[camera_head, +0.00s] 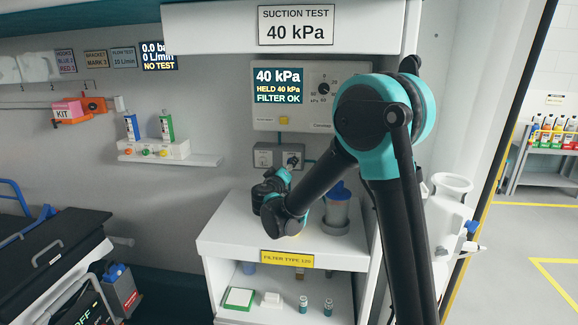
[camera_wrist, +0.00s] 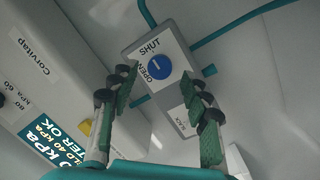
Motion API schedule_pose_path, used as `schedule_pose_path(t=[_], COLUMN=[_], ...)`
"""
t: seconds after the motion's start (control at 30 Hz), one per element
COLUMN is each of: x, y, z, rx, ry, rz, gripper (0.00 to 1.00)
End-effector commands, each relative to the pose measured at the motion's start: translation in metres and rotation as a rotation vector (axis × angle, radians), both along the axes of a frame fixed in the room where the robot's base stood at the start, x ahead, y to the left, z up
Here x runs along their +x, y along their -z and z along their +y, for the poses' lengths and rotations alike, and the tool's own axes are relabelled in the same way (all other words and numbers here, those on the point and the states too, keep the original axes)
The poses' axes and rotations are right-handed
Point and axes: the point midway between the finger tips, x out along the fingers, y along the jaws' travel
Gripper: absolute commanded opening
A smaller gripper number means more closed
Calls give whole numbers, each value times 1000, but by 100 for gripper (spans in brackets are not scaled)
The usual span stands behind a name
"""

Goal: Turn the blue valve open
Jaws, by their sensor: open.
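The blue valve (camera_wrist: 158,66) is a round blue knob with a pale line across it. It sits on a grey plate (camera_wrist: 172,98) marked SHUT and OPEN, with teal pipes running from the plate. The pale line's exact setting is hard to tell. My gripper (camera_wrist: 162,74) is open, with its green-padded fingers on either side of the valve in the wrist view. The knob shows between them, and I see no contact. In the head view my gripper (camera_head: 291,166) is in front of the small grey wall boxes (camera_head: 264,156), hiding most of the valve.
The suction panel (camera_head: 297,95) above reads 40 kPa, HELD 40 kPa, FILTER OK. Below is a white shelf unit (camera_head: 228,222) with a blue-lidded canister (camera_head: 338,208). A white holder (camera_head: 450,190) stands to the right of my arm. A small wall shelf (camera_head: 180,160) is at left.

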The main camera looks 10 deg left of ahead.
Motion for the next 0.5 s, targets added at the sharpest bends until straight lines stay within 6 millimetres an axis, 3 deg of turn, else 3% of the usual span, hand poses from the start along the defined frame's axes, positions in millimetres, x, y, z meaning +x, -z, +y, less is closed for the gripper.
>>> schedule_pose_path(t=[0.2,0.5], x=[17,19], y=[0,0], z=[-3,-3], rx=[0,0], ry=[0,0], rz=[0,0], gripper=[47,47])
